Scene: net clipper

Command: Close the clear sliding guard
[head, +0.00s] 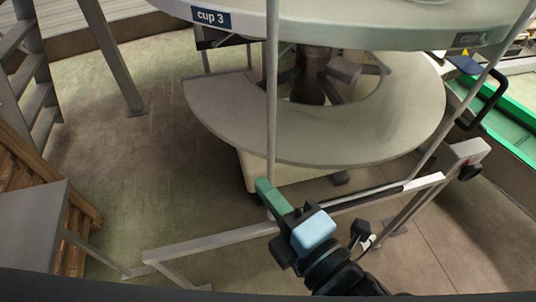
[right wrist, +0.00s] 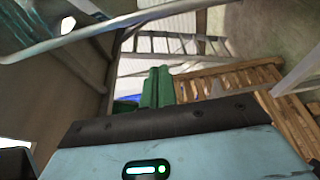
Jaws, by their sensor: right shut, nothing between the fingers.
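The clear sliding guard is hard to make out; I cannot tell its pane from the background. A thin upright grey bar (head: 272,90) and a slanted bar (head: 484,82) stand before the round machine, perhaps parts of its frame. A dark loop-shaped handle (head: 499,92) shows beside the slanted bar. My right gripper (head: 264,190) is shut and empty, its green fingers overlapping the foot of the upright bar in the head view; I cannot tell whether they touch it. In the right wrist view the fingers (right wrist: 157,88) are together. My left gripper is out of view.
A pale rail (head: 215,241) crosses low in front of the machine. The round table (head: 350,36) carries a "cup 3" label, with a lower disc (head: 230,112) beneath. Wooden slats (head: 80,215) stand at left, green equipment (head: 508,125) at right.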

